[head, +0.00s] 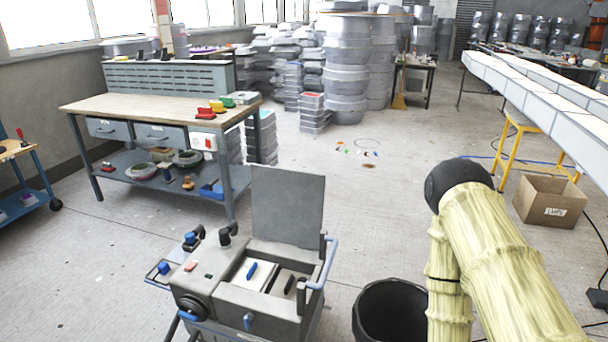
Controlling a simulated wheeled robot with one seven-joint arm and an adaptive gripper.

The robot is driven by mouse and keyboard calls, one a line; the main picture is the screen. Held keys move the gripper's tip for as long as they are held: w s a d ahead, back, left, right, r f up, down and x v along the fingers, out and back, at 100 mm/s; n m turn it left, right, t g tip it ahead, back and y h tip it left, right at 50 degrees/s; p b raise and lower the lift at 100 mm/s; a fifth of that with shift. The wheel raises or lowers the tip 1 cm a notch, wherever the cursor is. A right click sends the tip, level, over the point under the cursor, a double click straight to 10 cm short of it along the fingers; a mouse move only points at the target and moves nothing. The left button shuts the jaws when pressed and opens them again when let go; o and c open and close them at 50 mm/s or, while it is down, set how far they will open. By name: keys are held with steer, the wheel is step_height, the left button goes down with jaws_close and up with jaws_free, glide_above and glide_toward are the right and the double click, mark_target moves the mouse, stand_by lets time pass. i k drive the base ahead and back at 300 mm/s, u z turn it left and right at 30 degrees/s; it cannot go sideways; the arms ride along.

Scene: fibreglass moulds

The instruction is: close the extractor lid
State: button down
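The extractor (248,302) is a grey box-shaped machine at the bottom centre of the head view. Its flat dark-grey lid (288,207) stands open, roughly upright at the back of the box. The open top shows a pale inner panel with a blue handle and dark parts beside it. A blue-grey bar handle (330,262) is on the right side. My gripper is not in view; only pale links of my arm with a dark rounded joint show at the lower right.
A black bin (392,311) stands just right of the extractor. A workbench (150,107) with tools is behind it to the left. A cardboard box (549,202) and a yellow-legged stand (509,150) are at the right. The floor behind the lid is mostly clear.

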mark_target(287, 204)
steer(key=u, duration=0.25)
steer(key=i, duration=1.1)
steer(key=u, duration=0.4)
